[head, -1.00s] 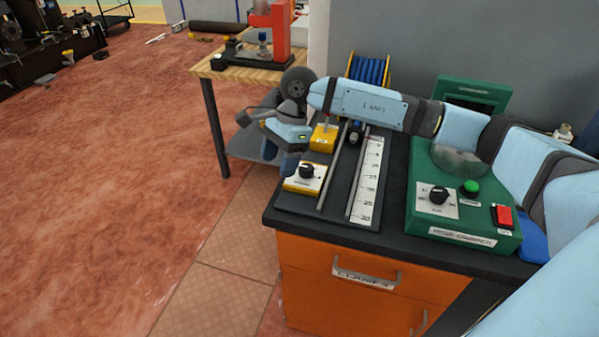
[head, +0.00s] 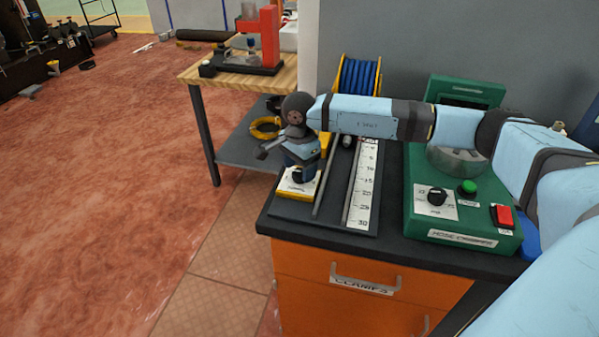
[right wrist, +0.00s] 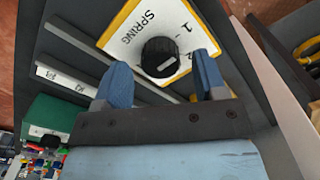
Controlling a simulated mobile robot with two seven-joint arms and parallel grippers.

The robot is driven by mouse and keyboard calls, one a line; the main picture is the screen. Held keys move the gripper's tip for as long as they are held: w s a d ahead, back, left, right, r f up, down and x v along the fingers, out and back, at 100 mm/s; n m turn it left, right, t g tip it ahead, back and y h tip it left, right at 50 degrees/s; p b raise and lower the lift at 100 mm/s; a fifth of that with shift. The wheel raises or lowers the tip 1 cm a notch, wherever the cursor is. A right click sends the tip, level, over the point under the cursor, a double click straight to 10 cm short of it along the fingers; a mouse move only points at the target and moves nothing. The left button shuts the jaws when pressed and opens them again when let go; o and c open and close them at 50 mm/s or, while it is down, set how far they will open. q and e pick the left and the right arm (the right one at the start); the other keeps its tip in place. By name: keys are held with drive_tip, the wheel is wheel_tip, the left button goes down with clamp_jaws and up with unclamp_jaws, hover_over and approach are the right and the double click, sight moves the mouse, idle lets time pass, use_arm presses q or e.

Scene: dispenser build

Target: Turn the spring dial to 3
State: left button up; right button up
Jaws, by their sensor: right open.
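The spring dial is a black knob (right wrist: 160,57) on a white plate (right wrist: 135,28) with a yellow edge, labelled SPRING, in the right wrist view. The digit 1 and part of a 2 show beside the knob; no 3 is visible. A short pale mark shows on the knob, but I cannot tell which number it points to. In the head view the dial's yellow-edged box (head: 293,191) sits at the bench's left front, its knob mostly covered by my right gripper (head: 303,174). That gripper is open, its blue fingers on either side of the knob, contact unclear.
A ruler strip (head: 363,188) and rails lie right of the dial. A green machine (head: 462,222) with its own knob (head: 436,196), green button (head: 468,187) and red switch (head: 502,215) stands further right. A blue cable reel (head: 357,80) is behind. Open floor lies left.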

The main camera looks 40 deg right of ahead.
drive_tip(key=shift+f, duration=1)
drive_tip(key=c, duration=0.9)
